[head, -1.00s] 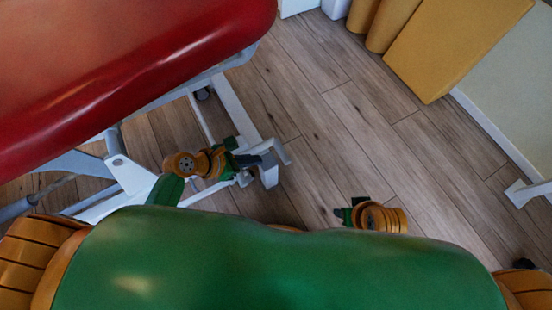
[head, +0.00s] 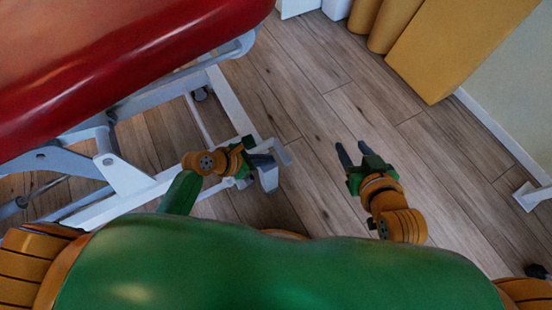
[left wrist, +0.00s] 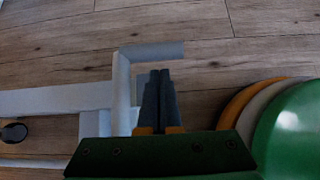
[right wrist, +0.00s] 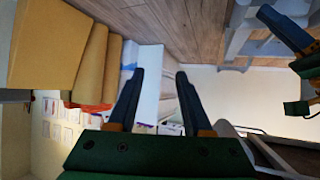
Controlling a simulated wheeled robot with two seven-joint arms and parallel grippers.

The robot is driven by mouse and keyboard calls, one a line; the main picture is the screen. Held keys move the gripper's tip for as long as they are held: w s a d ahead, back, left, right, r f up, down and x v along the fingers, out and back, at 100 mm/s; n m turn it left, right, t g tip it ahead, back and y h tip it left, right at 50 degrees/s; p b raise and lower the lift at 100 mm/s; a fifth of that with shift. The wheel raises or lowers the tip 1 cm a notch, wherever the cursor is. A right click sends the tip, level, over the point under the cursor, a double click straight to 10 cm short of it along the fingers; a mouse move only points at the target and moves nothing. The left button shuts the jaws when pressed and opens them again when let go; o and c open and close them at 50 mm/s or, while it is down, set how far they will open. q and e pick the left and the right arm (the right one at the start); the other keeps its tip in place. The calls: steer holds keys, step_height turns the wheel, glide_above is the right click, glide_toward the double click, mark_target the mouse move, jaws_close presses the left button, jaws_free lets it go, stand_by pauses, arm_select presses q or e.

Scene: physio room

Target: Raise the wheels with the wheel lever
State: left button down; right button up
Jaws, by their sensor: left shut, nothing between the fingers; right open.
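The treatment couch has a red padded top (head: 110,70) and a pale metal base frame (head: 235,105) close to the floor. A pale bent bar, apparently the wheel lever (head: 283,152), is at the frame's near right corner; it also shows in the left wrist view (left wrist: 150,52). My left gripper (head: 268,159) is shut and empty at this bar. In the left wrist view its fingertips (left wrist: 160,74) are just beside the bent bar; I cannot tell if they touch. My right gripper (head: 352,148) is open and empty over bare floor, right of the lever.
Yellow padded blocks (head: 440,45) stand at the back right against the wall. A white bracket-like foot (head: 532,195) is at the far right. The wooden floor (head: 300,90) between couch and wall is clear.

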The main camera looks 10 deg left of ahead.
mark_target(276, 164)
arm_select(q)
steer(key=shift+b+x, duration=0.8)
steer(key=shift+x, duration=0.4)
steer(key=shift+b+x, duration=0.65)
steer(key=shift+x, duration=0.25)
arm_select(e)
step_height(276, 164, up, 20)
steer(key=a+n+t+y, duration=0.1)
steer(key=a+t+y, duration=0.2)
steer(key=t, duration=0.9)
steer(key=shift+w+y, duration=0.35)
steer(key=shift+y, duration=0.45)
